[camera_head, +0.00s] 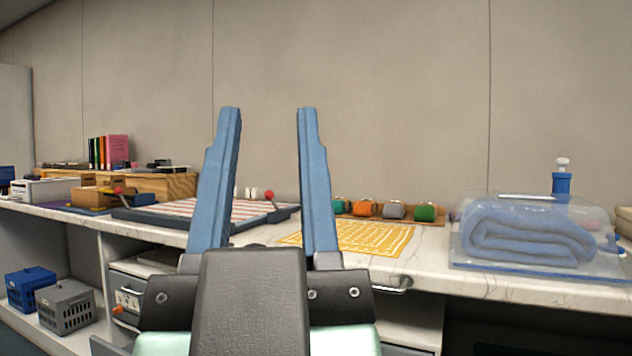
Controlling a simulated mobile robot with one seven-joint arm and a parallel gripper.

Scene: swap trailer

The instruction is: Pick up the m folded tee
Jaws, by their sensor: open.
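My gripper (268,112) is open and empty, with its two blue fingers pointing up in front of the counter. No item in view can be read as marked m. A folded blue cloth (525,232) lies in a clear cover on the counter at the right, apart from my gripper. I cannot tell whether it is the m folded tee. A flat yellow patterned cloth or mat (365,238) lies right of my gripper, partly hidden by the right finger.
A blue crate (30,288) and a grey crate (68,306) stand on the lower shelf.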

